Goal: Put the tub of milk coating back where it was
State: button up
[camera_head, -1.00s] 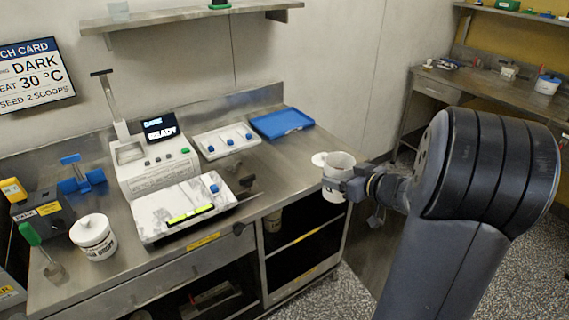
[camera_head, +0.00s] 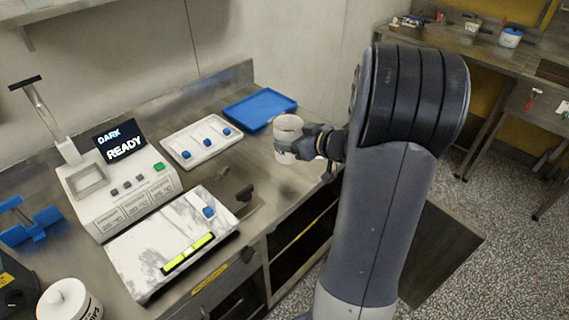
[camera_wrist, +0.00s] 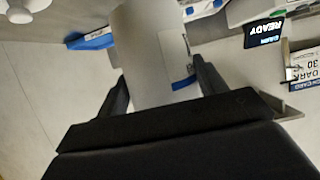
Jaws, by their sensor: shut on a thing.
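The white tub (camera_head: 284,136) is in my gripper (camera_head: 300,146), near the right end of the steel counter, in front of the blue tray. Dark lettering shows on its lower side, but I cannot read it. In the wrist view the tub (camera_wrist: 157,50) stands between the two dark fingers of my gripper (camera_wrist: 162,88), which are shut on it. A blue patch shows at its lower edge there. I cannot tell whether the tub touches the counter or is held above it.
A blue tray (camera_head: 262,109), a white tray with blue-knobbed items (camera_head: 219,148), a machine reading DARK READY (camera_head: 128,200) and a marble slab (camera_head: 150,251) fill the counter. Another lidded white tub (camera_head: 68,301) stands front left. A second bench (camera_head: 456,47) is at the back right.

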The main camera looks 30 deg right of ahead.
aim_at(293, 159)
notch_tip(293, 159, down, 8)
jog(key=shift+r+b, duration=0.25)
jog(key=shift+b, duration=0.3)
jog(key=shift+f, duration=0.1)
jog(key=o, duration=1.4)
jog(key=shift+f, duration=0.1)
jog(key=shift+c, duration=0.2)
jog(key=shift+s+d+r, duration=0.1)
jog(key=shift+s+r, duration=0.05)
jog(key=shift+r, duration=0.15)
jog(key=v, duration=1.1)
jog(key=shift+s, duration=0.35)
jog(key=shift+d+r, duration=0.1)
jog(key=shift+r, duration=0.05)
